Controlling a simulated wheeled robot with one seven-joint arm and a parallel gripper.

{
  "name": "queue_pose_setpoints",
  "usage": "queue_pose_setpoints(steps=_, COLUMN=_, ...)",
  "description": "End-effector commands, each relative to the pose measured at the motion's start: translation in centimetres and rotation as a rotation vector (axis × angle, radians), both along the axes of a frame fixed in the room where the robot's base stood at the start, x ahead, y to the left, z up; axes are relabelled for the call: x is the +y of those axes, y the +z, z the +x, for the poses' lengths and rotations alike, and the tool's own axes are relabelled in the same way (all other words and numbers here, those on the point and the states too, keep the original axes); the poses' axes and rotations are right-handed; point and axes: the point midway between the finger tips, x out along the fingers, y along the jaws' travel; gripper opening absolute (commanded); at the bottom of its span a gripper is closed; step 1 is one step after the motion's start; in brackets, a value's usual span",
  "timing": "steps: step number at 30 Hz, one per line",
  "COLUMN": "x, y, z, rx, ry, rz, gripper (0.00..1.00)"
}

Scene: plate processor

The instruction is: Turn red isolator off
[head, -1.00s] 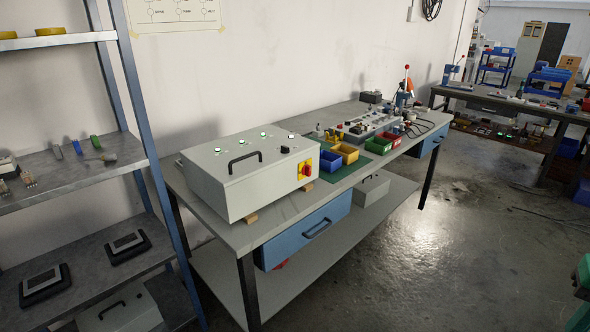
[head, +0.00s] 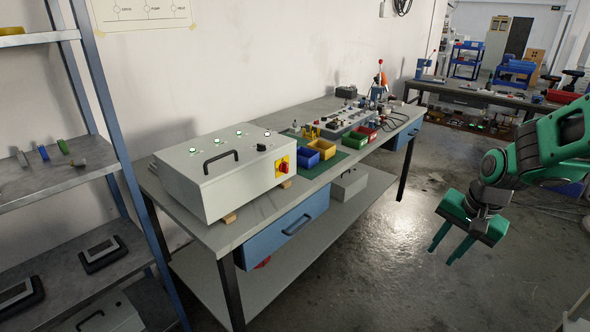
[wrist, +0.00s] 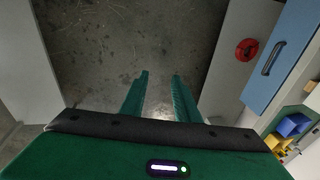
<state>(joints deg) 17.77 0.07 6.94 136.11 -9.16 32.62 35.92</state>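The red isolator (head: 283,165) is a red rotary knob on a yellow plate, on the right end face of a grey control box (head: 207,190). The box stands on the near end of the workbench. My gripper (head: 448,250) hangs over the open floor, right of the bench and well apart from the isolator. Its two green fingers are spread and empty. In the wrist view the gripper (wrist: 160,85) points at the floor, with a clear gap between the fingers. The isolator is not visible in the wrist view.
The workbench (head: 232,231) has a blue drawer (head: 284,232) and a lower shelf. Coloured bins (head: 322,148) stand behind the box. A metal shelf rack (head: 70,187) is at left. A red round object (wrist: 247,50) shows beside the drawer in the wrist view. Floor right of the bench is clear.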

Motion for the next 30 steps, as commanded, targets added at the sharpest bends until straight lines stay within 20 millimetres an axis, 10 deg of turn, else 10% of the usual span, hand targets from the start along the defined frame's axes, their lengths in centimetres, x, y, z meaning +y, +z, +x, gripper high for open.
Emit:
queue_pose_setpoints(steps=14, x=18.2, y=-6.4, z=15.0, rx=-0.040, ry=-0.306, rz=0.630, gripper=0.29)
queue_pose_setpoints(steps=21, x=26.3, y=-4.9, z=20.7, rx=0.058, ry=-0.558, rz=1.064, gripper=0.29)
queue_pose_setpoints(steps=30, x=29.8, y=-0.3, z=26.8, rx=0.254, ry=-0.875, rz=1.560, gripper=0.29)
